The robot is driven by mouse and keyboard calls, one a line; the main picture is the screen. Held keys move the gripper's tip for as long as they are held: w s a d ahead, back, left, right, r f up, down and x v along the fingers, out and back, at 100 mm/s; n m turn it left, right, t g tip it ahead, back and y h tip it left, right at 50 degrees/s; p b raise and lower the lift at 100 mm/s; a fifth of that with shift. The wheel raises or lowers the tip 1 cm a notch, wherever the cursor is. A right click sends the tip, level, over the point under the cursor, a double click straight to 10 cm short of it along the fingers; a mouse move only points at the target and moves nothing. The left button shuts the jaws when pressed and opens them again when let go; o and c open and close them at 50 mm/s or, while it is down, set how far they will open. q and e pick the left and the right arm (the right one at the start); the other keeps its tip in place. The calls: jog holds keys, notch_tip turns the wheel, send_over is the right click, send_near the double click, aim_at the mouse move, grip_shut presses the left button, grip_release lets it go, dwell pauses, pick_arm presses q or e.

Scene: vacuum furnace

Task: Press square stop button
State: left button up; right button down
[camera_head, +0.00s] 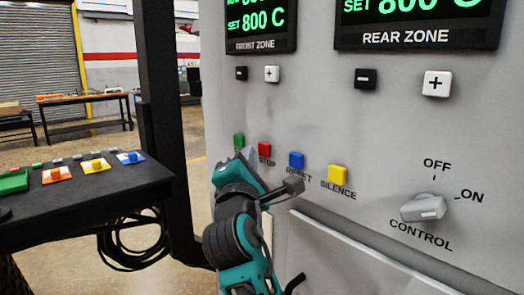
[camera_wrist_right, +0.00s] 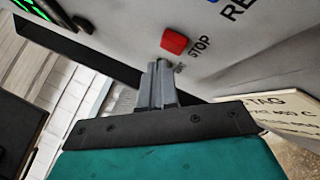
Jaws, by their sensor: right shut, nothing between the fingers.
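The red square stop button (camera_head: 264,149) is on the grey furnace panel, in a row with the other coloured buttons, with the label STOP under it. It also shows in the right wrist view (camera_wrist_right: 174,42), just beyond my fingertips. My right gripper (camera_head: 248,156) is in front of the panel, just below and left of the red button in the head view. In the wrist view its fingers (camera_wrist_right: 158,68) are closed together and empty, pointing toward the panel. A gap seems to remain between the fingertips and the button. My left gripper is not in view.
A green button (camera_head: 239,140) is left of the red one; blue (camera_head: 296,160) and yellow (camera_head: 337,175) buttons are to its right. A CONTROL knob (camera_head: 424,207) is further right. A tag (camera_wrist_right: 270,112) is near the gripper.

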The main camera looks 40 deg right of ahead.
dwell(0.8)
jog(key=shift+d+p, duration=0.45)
jog(key=shift+p, duration=0.05)
jog(key=shift+w+d+p, duration=0.1)
jog(key=shift+d+p, duration=0.2)
jog(key=shift+d, duration=0.15)
dwell(0.5)
jog(key=shift+a, duration=0.9)
